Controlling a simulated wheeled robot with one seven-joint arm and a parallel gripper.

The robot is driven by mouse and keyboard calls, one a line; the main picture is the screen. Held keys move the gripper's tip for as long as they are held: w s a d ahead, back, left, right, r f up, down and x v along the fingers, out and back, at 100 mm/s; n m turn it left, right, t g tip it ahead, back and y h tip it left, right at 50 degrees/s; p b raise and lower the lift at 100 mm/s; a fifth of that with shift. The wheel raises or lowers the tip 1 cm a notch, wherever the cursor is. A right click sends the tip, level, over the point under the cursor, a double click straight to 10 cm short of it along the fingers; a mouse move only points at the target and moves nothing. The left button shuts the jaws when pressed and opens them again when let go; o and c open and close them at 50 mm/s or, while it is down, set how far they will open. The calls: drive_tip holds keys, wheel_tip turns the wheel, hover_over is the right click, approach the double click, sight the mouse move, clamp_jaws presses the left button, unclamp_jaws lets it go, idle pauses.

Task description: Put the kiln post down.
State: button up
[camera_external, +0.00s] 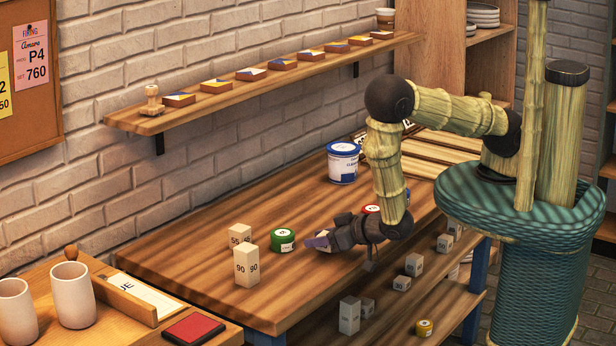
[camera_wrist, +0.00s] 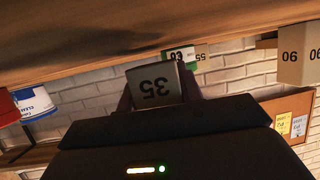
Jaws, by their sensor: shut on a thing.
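My gripper (camera_external: 320,241) is low over the wooden table, just right of the green jar. It is shut on a grey kiln post marked 35 (camera_wrist: 155,86), which shows between the fingers in the wrist view, where the picture is upside down. In the external view the post is mostly hidden by the gripper. I cannot tell whether the post touches the tabletop (camera_external: 200,262). Two other posts stand upright on the table to the left: a taller one marked 90 (camera_external: 247,266) and a shorter one marked 55 (camera_external: 240,234) behind it.
A green jar (camera_external: 283,240) stands close to my gripper. A red jar (camera_external: 371,210) is partly hidden behind my arm. A blue-and-white tin (camera_external: 343,162) stands farther back. More posts (camera_external: 349,315) stand on the shelf below. The table's front-left part is clear.

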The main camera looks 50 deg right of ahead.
sight(321, 234)
wheel_tip(321, 234, up, 9)
drive_tip(key=shift+f, duration=0.15)
drive_tip(key=shift+w, duration=0.1)
idle(0.9)
drive_tip(key=w+d+r+m, duration=0.1)
drive_tip(key=w+d+r, duration=0.1)
drive_tip(key=w+d, duration=1.35)
drive_tip(key=shift+h, duration=0.7)
drive_tip(key=w+d, duration=0.1)
drive_tip(key=d, duration=0.5)
drive_tip(key=w+d, duration=0.1)
drive_tip(key=d, duration=0.6)
drive_tip(key=w+d, duration=0.2)
drive_tip(key=d, duration=0.5)
drive_tip(key=shift+d+r, duration=0.15)
drive_tip(key=shift+r, duration=0.15)
